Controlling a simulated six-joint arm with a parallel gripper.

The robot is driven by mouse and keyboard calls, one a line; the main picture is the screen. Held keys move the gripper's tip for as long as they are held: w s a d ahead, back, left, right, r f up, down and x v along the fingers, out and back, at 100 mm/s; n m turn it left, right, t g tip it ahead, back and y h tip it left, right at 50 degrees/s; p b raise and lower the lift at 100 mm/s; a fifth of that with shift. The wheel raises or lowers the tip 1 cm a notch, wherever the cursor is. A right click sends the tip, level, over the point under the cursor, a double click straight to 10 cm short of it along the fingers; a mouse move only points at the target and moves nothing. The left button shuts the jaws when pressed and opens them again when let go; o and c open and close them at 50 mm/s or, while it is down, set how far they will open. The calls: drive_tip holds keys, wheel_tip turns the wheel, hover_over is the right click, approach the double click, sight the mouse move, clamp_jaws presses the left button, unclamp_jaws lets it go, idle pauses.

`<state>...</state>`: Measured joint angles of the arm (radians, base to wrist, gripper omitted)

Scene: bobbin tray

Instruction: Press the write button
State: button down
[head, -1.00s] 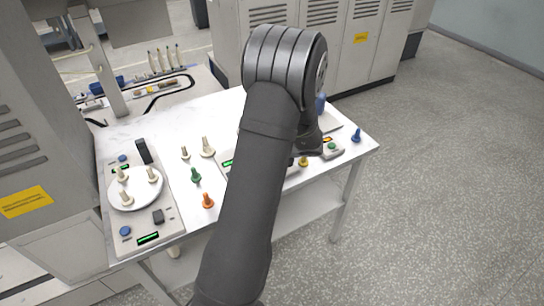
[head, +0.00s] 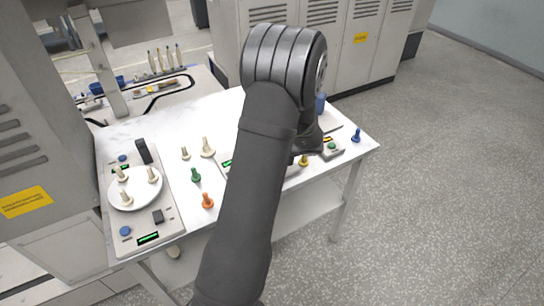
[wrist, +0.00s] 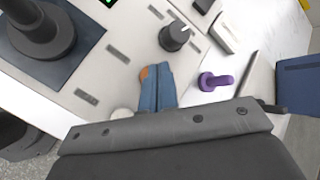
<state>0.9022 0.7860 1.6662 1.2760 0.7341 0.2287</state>
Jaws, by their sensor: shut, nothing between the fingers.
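My gripper (wrist: 154,72) shows in the wrist view as two blue fingers closed together, with nothing between them. A small orange patch (wrist: 143,72) shows right beside the fingertips; I cannot tell whether they touch it. A pale panel (wrist: 120,30) lies under the fingers, with a black knob (wrist: 174,37) beyond them. In the head view my arm hides the fingertips and most of the middle panel. I cannot read any label, so I cannot tell which is the write button.
A dark bobbin-shaped piece (wrist: 42,35) stands on a dark pad, and a purple bobbin (wrist: 216,81) is near the fingers. The left panel has a white dish (head: 135,199) with bobbins. Green (head: 195,175), orange (head: 208,201) and blue (head: 356,135) bobbins stand on the table.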

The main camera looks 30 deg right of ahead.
drive_tip(key=shift+r, duration=0.35)
drive_tip(key=shift+r, duration=2.5)
wheel_tip(320, 180, up, 4)
drive_tip(key=shift+f, duration=0.1)
